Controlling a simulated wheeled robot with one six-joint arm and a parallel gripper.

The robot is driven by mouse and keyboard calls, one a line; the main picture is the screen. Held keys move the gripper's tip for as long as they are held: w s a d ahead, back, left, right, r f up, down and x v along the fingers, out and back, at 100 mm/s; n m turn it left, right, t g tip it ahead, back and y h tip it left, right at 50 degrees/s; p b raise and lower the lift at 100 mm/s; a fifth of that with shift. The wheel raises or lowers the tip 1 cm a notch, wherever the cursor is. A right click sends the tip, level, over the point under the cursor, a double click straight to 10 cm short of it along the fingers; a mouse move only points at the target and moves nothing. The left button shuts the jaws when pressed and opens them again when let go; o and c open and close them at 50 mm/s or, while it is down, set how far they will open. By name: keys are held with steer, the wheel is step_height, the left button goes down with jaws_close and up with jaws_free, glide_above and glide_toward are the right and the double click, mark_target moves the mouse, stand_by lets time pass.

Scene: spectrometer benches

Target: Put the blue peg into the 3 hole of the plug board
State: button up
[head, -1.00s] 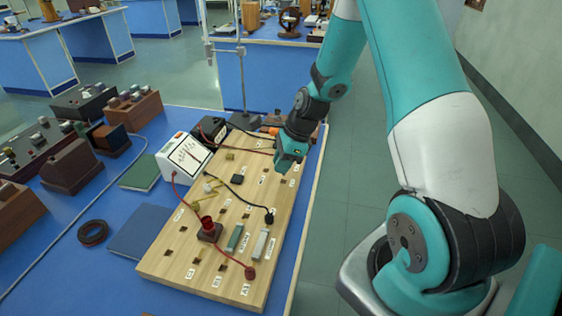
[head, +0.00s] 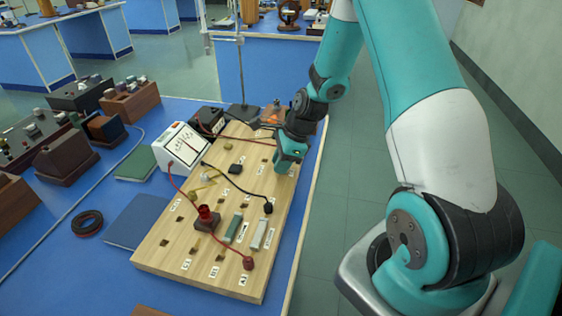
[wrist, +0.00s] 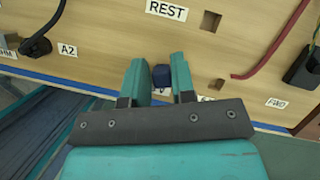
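The blue peg (wrist: 161,76) shows in the wrist view as a small dark blue block between the two fingers of my gripper (wrist: 160,75). Its sides lie close to both fingers; I cannot tell whether they grip it, nor whether it sits in a hole. In the head view my gripper (head: 289,164) is over the far right part of the plug board (head: 160,258), and the peg is hidden. The wooden board has several square holes with white labels. The labels in the head view are too small to read surely, so I cannot pick out the 3 hole.
In the wrist view, a REST label (wrist: 166,10) and a square hole (wrist: 210,21) lie beyond the fingers. On the board are a red post (head: 206,217), a green block (head: 233,228), a pale block (head: 259,233) and cables. A white meter (head: 182,147) stands left of the board.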

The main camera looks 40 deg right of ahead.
steer(key=o, duration=0.4)
steer(key=shift+r, duration=0.1)
steer(key=v, duration=1.7)
steer(key=shift+w+r, duration=0.1)
steer(key=shift+r, duration=0.05)
steer(key=shift+a, duration=0.1)
